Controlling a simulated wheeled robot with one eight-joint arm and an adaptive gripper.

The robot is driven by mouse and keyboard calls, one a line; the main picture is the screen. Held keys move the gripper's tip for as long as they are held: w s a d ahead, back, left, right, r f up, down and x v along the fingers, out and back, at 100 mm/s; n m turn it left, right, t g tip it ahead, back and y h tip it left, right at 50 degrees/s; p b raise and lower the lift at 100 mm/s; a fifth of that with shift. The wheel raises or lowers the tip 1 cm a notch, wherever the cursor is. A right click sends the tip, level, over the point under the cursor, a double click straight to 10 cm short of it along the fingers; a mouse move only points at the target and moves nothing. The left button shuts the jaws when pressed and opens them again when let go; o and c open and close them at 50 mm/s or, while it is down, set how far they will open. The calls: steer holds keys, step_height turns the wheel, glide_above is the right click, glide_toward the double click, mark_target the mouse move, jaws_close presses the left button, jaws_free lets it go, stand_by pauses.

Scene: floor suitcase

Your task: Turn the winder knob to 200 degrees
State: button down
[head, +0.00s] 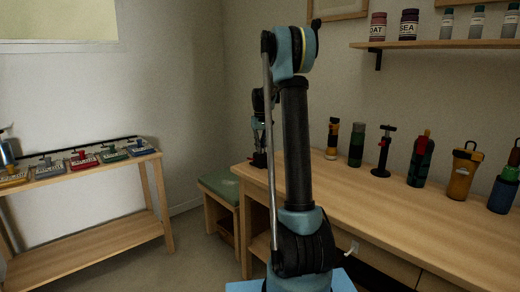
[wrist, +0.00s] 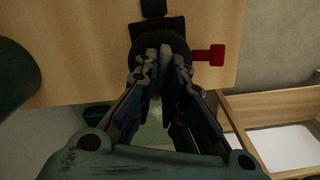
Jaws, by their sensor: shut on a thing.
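The winder (wrist: 172,24) is a dark device on the wooden bench top in the wrist view. Its dark round knob (wrist: 182,42) lies under my fingertips, and a red peg with a square end (wrist: 211,56) sticks out to the right. My gripper (wrist: 165,62) points down over the knob, its two fingers closed in on the knob's middle. The fingers cover much of the knob, so its angle and any scale cannot be read. In the head view my gripper (head: 259,140) is at the bench's left end, partly behind my arm.
The bench (head: 400,210) carries several bottles and tools, including a yellow-topped flask (head: 332,138) and a black stand (head: 384,152). A green-topped stool (head: 222,190) stands left of it. An open drawer (wrist: 275,115) shows at the right in the wrist view.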

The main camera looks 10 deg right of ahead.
steer(key=shift+w, duration=0.1)
steer(key=c, duration=1.7)
jaws_free()
steer(key=shift+r, duration=0.1)
step_height(320, 180, up, 12)
steer(key=shift+f, duration=0.15)
